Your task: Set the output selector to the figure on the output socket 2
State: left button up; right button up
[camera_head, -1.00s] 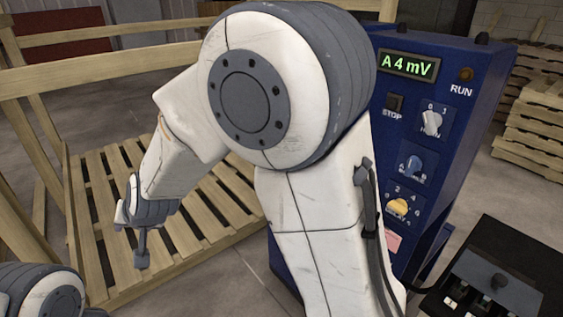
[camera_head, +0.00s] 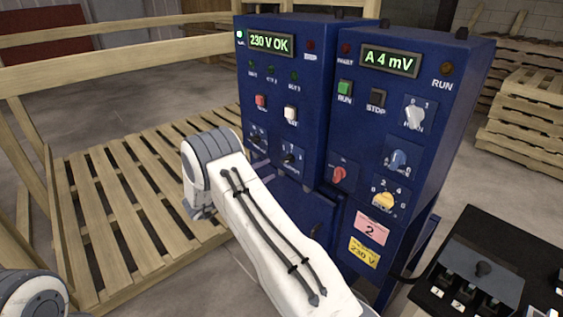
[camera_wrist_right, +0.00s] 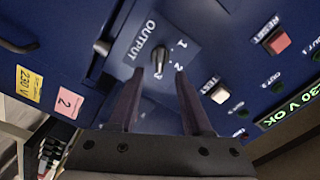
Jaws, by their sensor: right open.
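The output selector (camera_head: 290,157) is a small dark knob low on the left blue cabinet. In the right wrist view the knob (camera_wrist_right: 160,60) sits beside the word OUTPUT, with the figures 1 and 2 to its right. Which figure it points at is not clear. My right gripper (camera_wrist_right: 159,74) is open, its two dark fingers spread either side of the knob and not closed on it. A pink label (camera_head: 371,228) with a 2 sits on the right cabinet, above a yellow 230 V label (camera_head: 364,253). In the head view my right arm hides most of the hand. My left gripper is not seen.
A white button (camera_head: 291,114) and a red button (camera_head: 260,102) sit above the selector. A red knob (camera_head: 339,174) is to its right. A black box (camera_head: 482,270) with numbered parts stands at the lower right. A wooden pallet (camera_head: 120,190) lies at left.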

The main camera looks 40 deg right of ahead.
aim_at(284, 162)
jog(key=d, duration=0.2)
jog(key=d+p, duration=0.1)
jog(key=d, duration=0.4)
jog(key=shift+w+d, duration=0.1)
jog(key=shift+w, duration=0.25)
grip_shut()
